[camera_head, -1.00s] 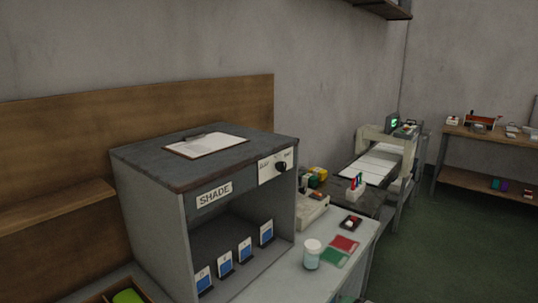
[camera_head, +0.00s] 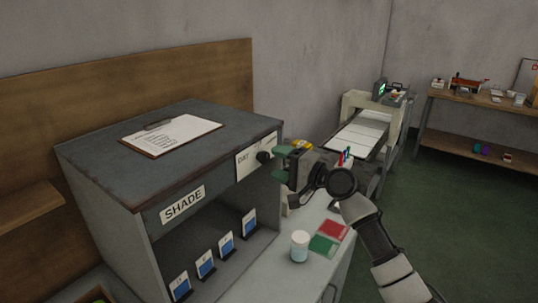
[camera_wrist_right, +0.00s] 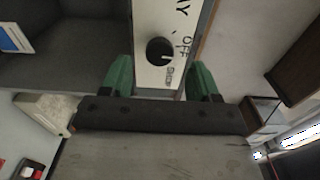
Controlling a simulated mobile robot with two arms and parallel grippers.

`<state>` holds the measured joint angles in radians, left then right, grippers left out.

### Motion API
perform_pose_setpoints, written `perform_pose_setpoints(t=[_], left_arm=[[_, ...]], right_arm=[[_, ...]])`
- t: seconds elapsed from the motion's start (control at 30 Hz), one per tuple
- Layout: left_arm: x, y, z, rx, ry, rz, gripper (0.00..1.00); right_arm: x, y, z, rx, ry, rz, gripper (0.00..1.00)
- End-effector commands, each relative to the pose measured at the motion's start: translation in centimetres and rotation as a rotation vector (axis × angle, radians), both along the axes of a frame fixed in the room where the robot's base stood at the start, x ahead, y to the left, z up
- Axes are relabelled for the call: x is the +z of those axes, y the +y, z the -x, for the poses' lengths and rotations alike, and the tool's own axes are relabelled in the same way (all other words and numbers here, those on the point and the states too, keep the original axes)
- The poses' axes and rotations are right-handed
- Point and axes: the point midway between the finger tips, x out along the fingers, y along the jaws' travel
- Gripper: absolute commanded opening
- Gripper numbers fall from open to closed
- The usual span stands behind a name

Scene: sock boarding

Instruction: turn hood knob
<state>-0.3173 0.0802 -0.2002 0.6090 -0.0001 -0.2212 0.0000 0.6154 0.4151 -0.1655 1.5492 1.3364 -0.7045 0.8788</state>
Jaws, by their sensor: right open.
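The hood knob (camera_head: 264,156) is a round black knob on a white label plate (camera_head: 244,164) at the right of the grey hood's front, above its opening. In the right wrist view the knob (camera_wrist_right: 159,51) has a white pointer line, with lettering around it on the plate. My right gripper (camera_head: 279,162) is close in front of the plate. Its green fingers (camera_wrist_right: 161,75) are spread, one on either side of the knob in that view, and hold nothing. Whether they touch the plate I cannot tell. My left gripper is not in view.
The grey hood (camera_head: 165,245) has a SHADE sign and a clipboard (camera_head: 172,133) on top. Several blue cards stand inside it. A white jar (camera_head: 299,246) and red and green swatches (camera_head: 331,232) lie on the counter to the right. A machine (camera_head: 365,125) stands behind.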

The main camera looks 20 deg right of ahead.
Motion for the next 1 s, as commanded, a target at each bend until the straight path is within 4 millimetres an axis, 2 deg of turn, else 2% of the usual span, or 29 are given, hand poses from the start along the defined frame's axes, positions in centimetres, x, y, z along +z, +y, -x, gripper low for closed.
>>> perform_pose_setpoints(t=[0.1,0.3,0.57,0.67,0.9,1.0], left_arm=[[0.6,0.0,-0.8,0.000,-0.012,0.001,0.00],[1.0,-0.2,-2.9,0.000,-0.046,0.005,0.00],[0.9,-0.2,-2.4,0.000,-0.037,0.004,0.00],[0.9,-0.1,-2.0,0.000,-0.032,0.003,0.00],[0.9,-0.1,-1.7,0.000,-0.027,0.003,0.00],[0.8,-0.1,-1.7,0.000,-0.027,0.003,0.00]], right_arm=[[0.2,1.1,-1.4,0.001,0.001,-0.001,0.61],[0.0,2.0,-2.5,0.000,0.000,0.001,0.61],[-0.1,2.1,-2.6,0.000,0.000,0.004,0.61],[-0.1,2.1,-2.6,0.000,0.000,0.004,0.49],[-0.1,2.0,-2.6,-0.001,0.000,0.003,0.12],[-0.1,2.0,-2.6,0.000,-0.001,0.004,0.12]])
